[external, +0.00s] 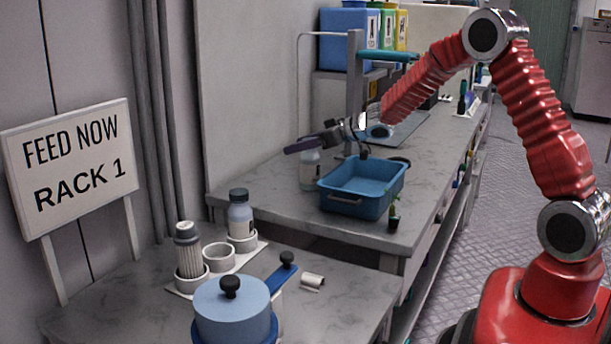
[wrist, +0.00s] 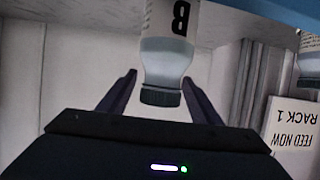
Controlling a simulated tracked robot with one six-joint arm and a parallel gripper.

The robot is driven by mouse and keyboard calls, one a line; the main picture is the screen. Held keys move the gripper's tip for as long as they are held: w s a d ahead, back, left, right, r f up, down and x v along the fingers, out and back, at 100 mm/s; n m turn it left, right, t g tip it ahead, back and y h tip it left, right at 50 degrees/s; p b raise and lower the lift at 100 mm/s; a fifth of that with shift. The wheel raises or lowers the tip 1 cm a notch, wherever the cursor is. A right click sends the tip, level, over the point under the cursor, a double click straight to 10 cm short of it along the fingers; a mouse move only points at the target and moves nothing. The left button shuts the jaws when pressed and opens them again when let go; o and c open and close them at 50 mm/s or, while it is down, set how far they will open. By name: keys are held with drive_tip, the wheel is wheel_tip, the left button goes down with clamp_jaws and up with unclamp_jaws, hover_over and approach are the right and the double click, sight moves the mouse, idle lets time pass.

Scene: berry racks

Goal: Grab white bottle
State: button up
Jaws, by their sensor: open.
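A white bottle (external: 309,172) stands on the far bench, just left of the blue tray. In the wrist view the picture is upside down, and the bottle (wrist: 170,55) shows a dark cap and a label with a black "B". My gripper (external: 302,145) is at the height of the bottle's top. Its dark fingers (wrist: 159,84) are spread on either side of the cap and neck, with gaps showing. The gripper hides part of the bottle's top in the external view.
The blue tray (external: 361,190) sits close to the right of the bottle. A white rack (external: 219,258) with two capped bottles stands on the near bench, beside a blue-lidded pot (external: 233,304). A post (external: 354,95) rises behind my gripper. A sign (external: 70,165) stands at left.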

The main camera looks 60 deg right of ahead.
drive_tip(key=shift+w+f, duration=0.1)
drive_tip(key=shift+w, duration=0.2)
drive_tip(key=shift+c, duration=0.2)
clamp_jaws()
idle(0.7)
